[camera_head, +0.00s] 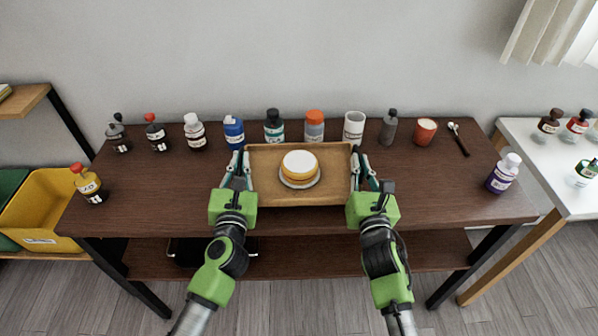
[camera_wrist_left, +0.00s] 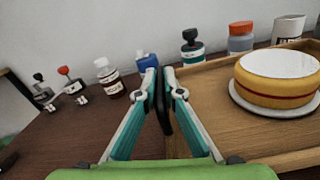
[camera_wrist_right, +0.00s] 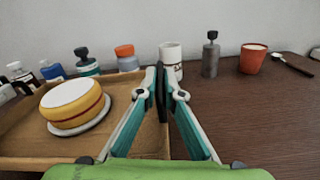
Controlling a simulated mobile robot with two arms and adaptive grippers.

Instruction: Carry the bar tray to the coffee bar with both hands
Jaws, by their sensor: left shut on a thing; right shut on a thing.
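The wooden bar tray (camera_head: 265,196) is at the middle of the dark brown table, level, with a round yellow cake with a white top (camera_head: 299,165) on a small plate (camera_head: 300,184) in it. My left gripper (camera_head: 240,160) is shut on the tray's left wall; the wall shows between its fingers in the left wrist view (camera_wrist_left: 166,95). My right gripper (camera_head: 359,160) is shut on the tray's right wall, also seen in the right wrist view (camera_wrist_right: 160,95). I cannot tell whether the tray touches the tabletop.
Several bottles, a white mug (camera_head: 353,128), a red cup (camera_head: 425,131) and a spoon (camera_head: 459,139) line the back of the dark table (camera_head: 440,190). A yellow-labelled bottle (camera_head: 88,184) stands far left, a purple one (camera_head: 504,174) far right. A white table (camera_head: 540,160) is at right, yellow bin (camera_head: 45,215) at left.

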